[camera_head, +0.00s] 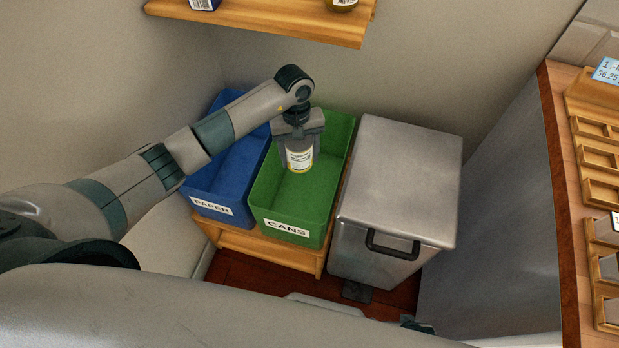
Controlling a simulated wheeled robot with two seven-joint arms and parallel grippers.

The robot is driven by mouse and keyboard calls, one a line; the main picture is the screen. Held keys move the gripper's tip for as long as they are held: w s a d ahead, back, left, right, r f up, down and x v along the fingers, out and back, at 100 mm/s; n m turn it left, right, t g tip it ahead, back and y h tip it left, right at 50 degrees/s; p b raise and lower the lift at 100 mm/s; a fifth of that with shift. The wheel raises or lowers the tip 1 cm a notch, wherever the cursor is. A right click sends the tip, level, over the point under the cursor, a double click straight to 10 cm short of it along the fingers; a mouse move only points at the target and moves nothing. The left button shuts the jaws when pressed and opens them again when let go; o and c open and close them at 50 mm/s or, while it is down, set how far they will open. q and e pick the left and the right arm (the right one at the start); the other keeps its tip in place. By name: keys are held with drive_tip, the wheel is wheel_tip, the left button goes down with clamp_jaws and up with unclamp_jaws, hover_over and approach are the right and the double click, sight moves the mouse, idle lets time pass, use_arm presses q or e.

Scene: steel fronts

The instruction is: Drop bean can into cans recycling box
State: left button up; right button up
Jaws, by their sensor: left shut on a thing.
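The bean can (299,157) has a pale label with a yellow band and is upright. My left gripper (299,146) is shut on it and holds it over the green cans recycling box (305,207), within the box's outline. I cannot tell how far the can is above the box floor. The green box is labelled CANS on its front, and the part of it that shows is empty.
A blue box (213,191) labelled PAPER stands left of the green one, both on a wooden stand (265,247). A steel bin (398,180) with a black handle stands close on the right. A wooden shelf (270,22) hangs above. A wooden counter (562,180) runs along the right.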

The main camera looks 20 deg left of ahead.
use_arm(q)
drive_tip(key=shift+f+b, duration=0.3)
drive_tip(key=shift+f, duration=0.65)
use_arm(e)
drive_tip(key=shift+w+r, duration=0.15)
drive_tip(key=shift+r, duration=0.5)
use_arm(q)
drive_tip(key=o, duration=1.5)
